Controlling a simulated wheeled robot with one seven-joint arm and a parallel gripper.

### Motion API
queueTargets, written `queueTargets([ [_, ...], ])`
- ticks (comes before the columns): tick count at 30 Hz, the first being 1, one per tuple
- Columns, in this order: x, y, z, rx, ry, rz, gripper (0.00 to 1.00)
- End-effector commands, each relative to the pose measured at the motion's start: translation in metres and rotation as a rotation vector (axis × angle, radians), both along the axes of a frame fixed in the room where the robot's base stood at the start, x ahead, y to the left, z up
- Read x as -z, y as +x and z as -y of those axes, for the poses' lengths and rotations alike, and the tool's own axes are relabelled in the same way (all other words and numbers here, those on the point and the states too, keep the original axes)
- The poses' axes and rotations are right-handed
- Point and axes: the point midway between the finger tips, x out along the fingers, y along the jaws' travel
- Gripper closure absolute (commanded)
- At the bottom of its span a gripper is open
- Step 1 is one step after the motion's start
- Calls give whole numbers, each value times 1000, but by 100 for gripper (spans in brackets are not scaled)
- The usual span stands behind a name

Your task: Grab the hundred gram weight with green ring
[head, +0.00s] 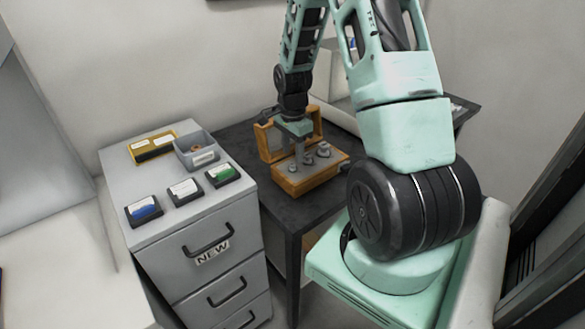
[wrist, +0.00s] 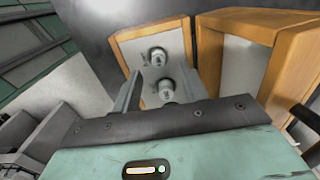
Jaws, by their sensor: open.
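An open wooden weight box (head: 310,181) stands on the dark table, with several grey metal weights in its grey insert. Two weights at the right (head: 323,149) show clear of my gripper; the box also shows in the wrist view (wrist: 122,42). There, one weight (wrist: 157,57) stands farther off and another weight (wrist: 166,88) is nearer, by my fingers. I cannot make out a green ring on any weight. My gripper (head: 300,160) is open and points down into the left part of the box. It hides part of the insert. I cannot tell if the fingers touch a weight.
The box's lid (head: 268,137) stands open at the back. A grey drawer cabinet (head: 165,228) on the left bears a grey bin (head: 197,153), a yellow case (head: 152,147) and small trays with blue (head: 145,211), white (head: 184,190) and green (head: 222,173) contents. The dark table (head: 275,208) is bare before the box.

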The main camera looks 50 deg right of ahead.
Motion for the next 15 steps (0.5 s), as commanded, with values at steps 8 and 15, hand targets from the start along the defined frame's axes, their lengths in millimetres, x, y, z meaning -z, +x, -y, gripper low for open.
queueTargets([
  [8,33,-2,-3,-1,3,-2,57],
  [15,38,-2,-2,-1,1,-1,57],
])
